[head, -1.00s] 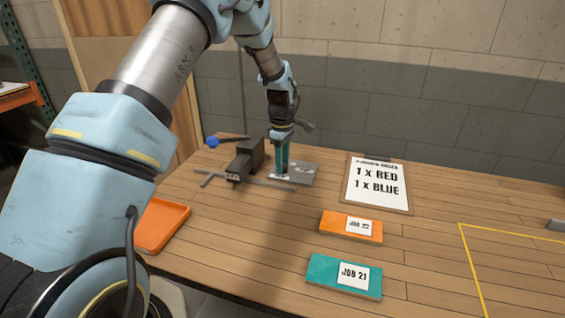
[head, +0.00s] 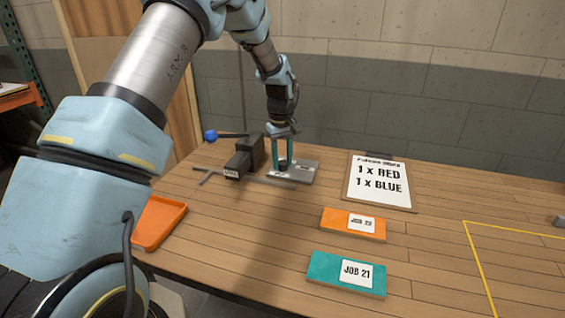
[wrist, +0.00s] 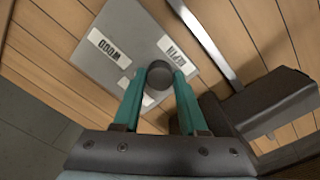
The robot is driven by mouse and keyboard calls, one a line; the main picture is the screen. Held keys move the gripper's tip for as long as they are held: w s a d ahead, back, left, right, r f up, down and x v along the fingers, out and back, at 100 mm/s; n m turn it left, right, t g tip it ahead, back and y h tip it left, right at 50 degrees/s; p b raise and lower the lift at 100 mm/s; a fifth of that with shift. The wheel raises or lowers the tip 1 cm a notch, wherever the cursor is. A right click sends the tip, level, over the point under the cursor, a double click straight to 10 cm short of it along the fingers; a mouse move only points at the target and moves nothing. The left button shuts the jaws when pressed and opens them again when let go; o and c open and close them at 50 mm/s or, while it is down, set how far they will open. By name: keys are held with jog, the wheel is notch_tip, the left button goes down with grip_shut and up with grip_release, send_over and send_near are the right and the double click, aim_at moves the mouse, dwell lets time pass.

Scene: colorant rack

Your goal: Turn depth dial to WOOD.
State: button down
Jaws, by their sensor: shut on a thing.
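The depth dial (wrist: 158,78) is a dark round knob on a grey plate (wrist: 120,32). The plate also lies on the bench in the head view (head: 303,173). In the wrist view a white WOOD label (wrist: 110,46) is on the plate's left and another label (wrist: 176,55), hard to read, is on its right. A third label is partly hidden by a finger. My gripper (wrist: 160,80) points down with its teal fingers on either side of the dial, shut on it. I see no clear pointer mark on the dial. My gripper also shows in the head view (head: 284,166).
A dark vise-like block (head: 244,157) with a blue-knobbed lever (head: 211,135) stands just left of the plate, close to my gripper. An order clipboard (head: 380,182), orange card block (head: 353,224), teal block (head: 346,274) and orange tray (head: 160,222) lie elsewhere. The right bench is mostly clear.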

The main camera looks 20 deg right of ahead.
aim_at(282, 162)
jog(key=shift+m+b, duration=0.35)
jog(key=shift+m, duration=1.55)
jog(key=shift+c, duration=2.2)
grip_release()
notch_tip(282, 162, up, 11)
jog(key=b, duration=0.2)
jog(key=shift+b, duration=0.35)
jog(key=shift+a+f, duration=0.1)
